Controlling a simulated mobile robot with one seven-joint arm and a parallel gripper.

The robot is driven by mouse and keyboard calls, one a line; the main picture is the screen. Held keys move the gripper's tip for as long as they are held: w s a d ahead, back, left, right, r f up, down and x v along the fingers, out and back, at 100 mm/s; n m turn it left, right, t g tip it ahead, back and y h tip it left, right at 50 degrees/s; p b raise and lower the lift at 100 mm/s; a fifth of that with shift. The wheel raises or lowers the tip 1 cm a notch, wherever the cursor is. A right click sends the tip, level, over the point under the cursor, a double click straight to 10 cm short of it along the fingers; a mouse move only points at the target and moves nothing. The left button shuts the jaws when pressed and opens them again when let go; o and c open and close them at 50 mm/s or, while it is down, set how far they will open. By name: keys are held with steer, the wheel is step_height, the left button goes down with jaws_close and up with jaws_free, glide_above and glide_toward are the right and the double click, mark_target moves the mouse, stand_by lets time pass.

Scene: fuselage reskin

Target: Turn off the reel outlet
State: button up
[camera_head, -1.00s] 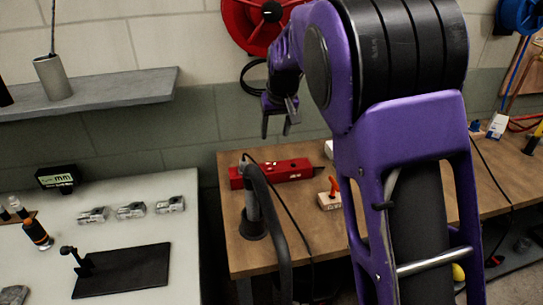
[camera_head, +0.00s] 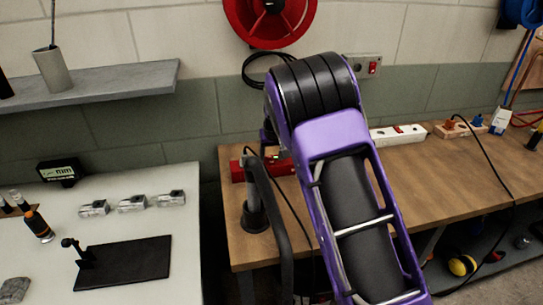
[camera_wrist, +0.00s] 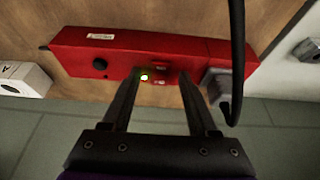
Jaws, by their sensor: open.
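A red outlet box (camera_head: 236,171) lies on the wooden bench, partly hidden by my arm in the head view. In the wrist view, the red box (camera_wrist: 215,52) spans the frame, with a round black socket, a white label and a small glowing yellow light (camera_wrist: 144,77). A red switch-like part (camera_wrist: 160,85) shows dimly beside the light. A grey plug (camera_wrist: 218,84) with a black cable sits at its right. My gripper (camera_wrist: 161,75) is open and empty, its fingertips over the box on either side of the light. Contact cannot be told.
A red cable reel (camera_head: 268,22) hangs on the wall. A wall outlet with a red switch (camera_head: 373,66) is right of it. A white power strip (camera_head: 397,134) lies right on the bench. A dark upright post (camera_head: 254,205) stands before the red box, with black cable nearby.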

steer(key=shift+c, duration=0.2)
jaws_close()
steer(key=shift+w+r+g+p, duration=0.25)
steer(key=shift+g+p, duration=0.25)
steer(key=shift+p, duration=0.4)
steer(key=shift+w+a+f+g, duration=0.1)
steer(key=shift+f+g, duration=0.05)
steer(key=shift+g, duration=0.35)
steer(key=shift+g+h, duration=0.4)
